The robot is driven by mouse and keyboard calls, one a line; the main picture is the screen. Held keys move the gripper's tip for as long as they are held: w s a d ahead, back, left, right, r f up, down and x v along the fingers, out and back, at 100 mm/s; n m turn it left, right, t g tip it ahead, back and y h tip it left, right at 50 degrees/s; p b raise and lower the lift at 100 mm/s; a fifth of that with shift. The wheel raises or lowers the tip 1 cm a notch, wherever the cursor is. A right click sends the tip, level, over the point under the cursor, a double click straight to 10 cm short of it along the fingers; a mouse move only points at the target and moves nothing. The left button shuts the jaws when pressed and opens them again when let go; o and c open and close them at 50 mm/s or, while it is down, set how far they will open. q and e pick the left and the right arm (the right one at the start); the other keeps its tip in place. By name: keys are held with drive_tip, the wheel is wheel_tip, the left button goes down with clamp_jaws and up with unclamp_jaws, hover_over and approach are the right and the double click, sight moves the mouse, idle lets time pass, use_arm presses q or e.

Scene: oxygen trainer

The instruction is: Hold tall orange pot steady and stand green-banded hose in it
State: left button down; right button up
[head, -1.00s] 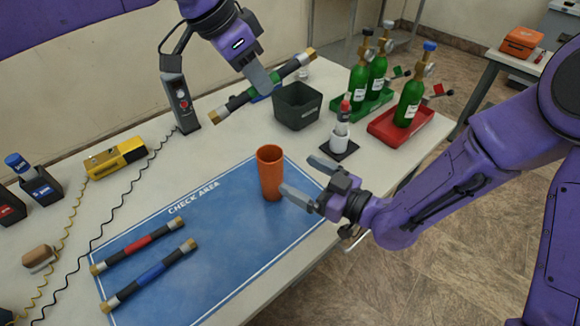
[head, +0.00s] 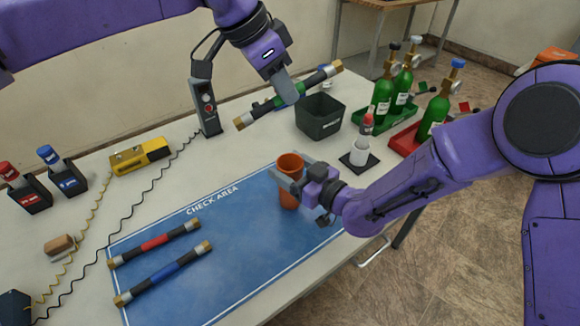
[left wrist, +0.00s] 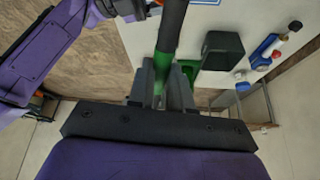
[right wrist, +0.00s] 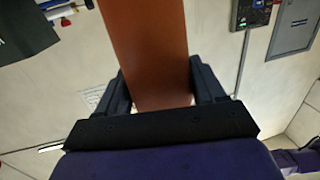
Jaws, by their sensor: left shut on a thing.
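The tall orange pot (head: 289,199) stands upright on the blue check-area mat (head: 235,245), near its far right corner. My right gripper (head: 291,177) is at the pot with its fingers either side of it. In the right wrist view the pot (right wrist: 150,50) fills the space between the fingers, which look open around it. My left gripper (head: 289,93) is shut on the green-banded hose (head: 318,77) near its green band. The hose is in the air, tilted, its right end higher, beyond the pot. It also shows between the fingers in the left wrist view (left wrist: 172,30).
Red-banded (head: 155,243) and blue-banded (head: 163,272) hoses lie on the mat's left part. A dark green bin (head: 321,121), a white bottle (head: 361,150) and green cylinders (head: 433,117) in trays stand beyond. A yellow device (head: 140,157) and coiled cords are at left.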

sight(254, 110)
use_arm(q)
wheel_tip(254, 110, down, 13)
idle(1.6)
drive_tip(key=c, duration=1)
unclamp_jaws()
drive_tip(key=shift+o, duration=0.2)
drive_tip(key=v, duration=1.2)
drive_tip(key=shift+c, duration=0.3)
